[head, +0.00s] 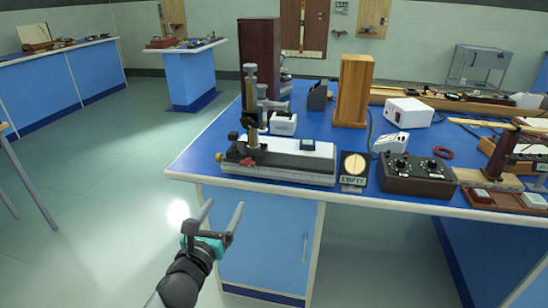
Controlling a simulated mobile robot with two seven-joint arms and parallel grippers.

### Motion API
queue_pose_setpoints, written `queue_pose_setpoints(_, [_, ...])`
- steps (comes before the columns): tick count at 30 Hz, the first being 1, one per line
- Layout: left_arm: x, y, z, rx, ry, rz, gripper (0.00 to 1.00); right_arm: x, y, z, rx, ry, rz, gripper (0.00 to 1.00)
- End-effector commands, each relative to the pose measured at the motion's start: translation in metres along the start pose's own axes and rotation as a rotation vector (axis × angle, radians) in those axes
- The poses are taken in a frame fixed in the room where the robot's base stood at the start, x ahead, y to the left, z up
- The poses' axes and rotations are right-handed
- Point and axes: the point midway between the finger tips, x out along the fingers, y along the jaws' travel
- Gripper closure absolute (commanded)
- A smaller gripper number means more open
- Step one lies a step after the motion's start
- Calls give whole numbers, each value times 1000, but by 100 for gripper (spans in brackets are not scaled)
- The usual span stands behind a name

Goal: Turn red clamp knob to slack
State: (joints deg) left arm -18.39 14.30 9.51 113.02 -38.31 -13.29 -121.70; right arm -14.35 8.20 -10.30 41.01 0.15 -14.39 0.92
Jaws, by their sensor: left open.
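On the near left corner of the blue bench stands an instrument with a long dark base (285,167), a white scale strip along its front and an upright brass-and-black column (251,105). A small red knob (246,162) sits low at the column's foot. A yellow-and-red end piece (219,157) sticks out at the base's left end. The knob's setting is too small to read. My left gripper (225,208) is open and empty, in front of and below the bench edge, apart from the instrument. My right gripper is not in view.
A dark wooden block (260,60) and a lighter one (354,90) rise behind. Floor left of the bench (110,200) is clear.

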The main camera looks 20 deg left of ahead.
Motion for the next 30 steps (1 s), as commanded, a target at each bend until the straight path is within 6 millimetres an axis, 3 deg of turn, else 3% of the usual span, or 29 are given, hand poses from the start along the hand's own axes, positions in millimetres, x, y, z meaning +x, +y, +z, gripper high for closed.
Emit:
queue_pose_setpoints(3, [2,0,11,65,-25,-5,18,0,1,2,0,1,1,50])
queue_pose_setpoints(8, [12,-1,12,72,-30,-7,18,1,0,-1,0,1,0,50])
queue_pose_setpoints(30, [121,-1,13,69,-27,-6,18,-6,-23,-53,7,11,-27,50])
